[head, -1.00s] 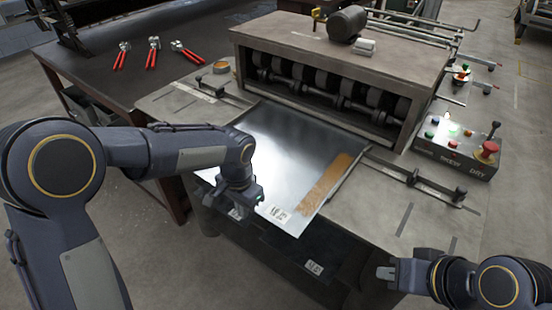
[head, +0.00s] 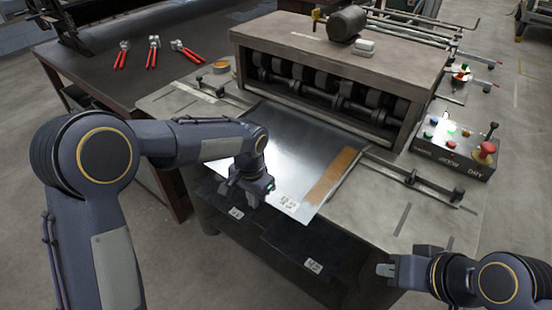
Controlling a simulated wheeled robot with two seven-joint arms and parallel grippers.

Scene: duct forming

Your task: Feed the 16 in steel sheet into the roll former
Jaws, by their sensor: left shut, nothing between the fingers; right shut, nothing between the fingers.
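The steel sheet (head: 285,160) lies flat on the infeed table of the roll former (head: 335,75). It is shiny, with a brown strip along its right side and a printed label at its near edge. Its far edge is at the roller opening; I cannot tell how far it reaches in. My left gripper (head: 246,196) is shut and empty at the sheet's near left edge; its fingers are partly hidden, and I cannot tell if they touch the sheet. My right gripper (head: 388,270) is shut and empty, off the table's near right side, apart from the sheet.
A control box (head: 455,150) with coloured buttons and a red knob stands right of the rollers. Guide rails (head: 415,180) flank the sheet. Dark labelled sheets (head: 300,250) lie below the table front. Red-handled tools (head: 153,52) lie on the dark bench at left.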

